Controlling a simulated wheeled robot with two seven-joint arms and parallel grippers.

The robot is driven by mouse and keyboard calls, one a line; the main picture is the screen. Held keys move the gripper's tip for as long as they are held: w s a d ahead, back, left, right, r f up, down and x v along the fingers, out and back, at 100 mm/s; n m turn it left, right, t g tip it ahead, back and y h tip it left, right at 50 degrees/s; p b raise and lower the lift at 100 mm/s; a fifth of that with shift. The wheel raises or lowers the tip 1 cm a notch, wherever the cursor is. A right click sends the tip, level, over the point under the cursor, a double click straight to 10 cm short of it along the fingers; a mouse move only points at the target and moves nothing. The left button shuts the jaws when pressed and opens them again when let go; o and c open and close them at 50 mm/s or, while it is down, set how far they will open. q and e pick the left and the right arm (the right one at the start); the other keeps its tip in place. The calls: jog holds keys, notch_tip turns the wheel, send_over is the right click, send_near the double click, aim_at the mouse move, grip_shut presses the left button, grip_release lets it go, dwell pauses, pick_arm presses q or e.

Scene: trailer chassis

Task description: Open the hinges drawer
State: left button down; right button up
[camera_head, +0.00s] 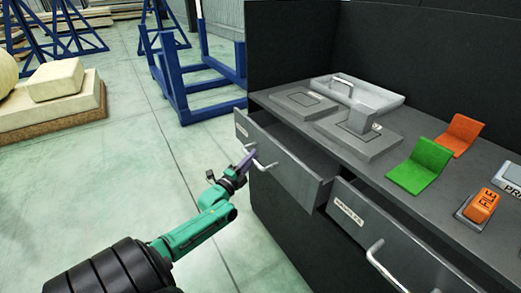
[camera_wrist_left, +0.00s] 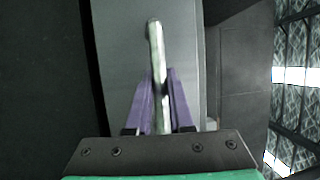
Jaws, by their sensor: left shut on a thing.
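The left drawer (camera_head: 285,172) of the dark grey cabinet stands partly open, with part of its inside showing behind the front. A small label sits on its front, too small to read, so I cannot confirm that it says hinges. My left gripper (camera_head: 243,168) is at the silver bar handle (camera_head: 266,162) of this drawer. In the left wrist view the purple fingers (camera_wrist_left: 162,95) are shut on the handle (camera_wrist_left: 156,50), one on each side of it. My right gripper is not in view.
A second drawer (camera_head: 355,228) with a label and silver handle is to the right. The cabinet top (camera_head: 385,200) holds grey plates, green (camera_head: 420,167) and orange (camera_head: 461,134) angled pieces and an orange block (camera_head: 482,206). Blue stands (camera_head: 190,85) are behind.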

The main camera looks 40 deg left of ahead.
pick_arm(q)
jog(key=s+a+p, duration=0.2)
jog(key=s+p, duration=0.1)
jog(key=s, duration=0.6)
jog(key=s+a+p, duration=0.3)
jog(key=s, duration=0.7)
jog(key=shift+a, duration=0.3)
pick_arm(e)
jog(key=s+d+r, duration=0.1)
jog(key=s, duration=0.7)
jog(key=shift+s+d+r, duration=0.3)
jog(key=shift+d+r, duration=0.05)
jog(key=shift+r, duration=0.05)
pick_arm(q)
jog(key=shift+f, duration=0.1)
jog(key=c, duration=0.8)
grip_release()
jog(key=s+d+f+b, duration=0.1)
jog(key=s+f, duration=0.1)
jog(key=s, duration=1.2)
jog(key=shift+d+f, duration=0.2)
jog(key=shift+d, duration=0.05)
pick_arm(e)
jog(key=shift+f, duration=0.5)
pick_arm(q)
jog(key=shift+s, duration=0.1)
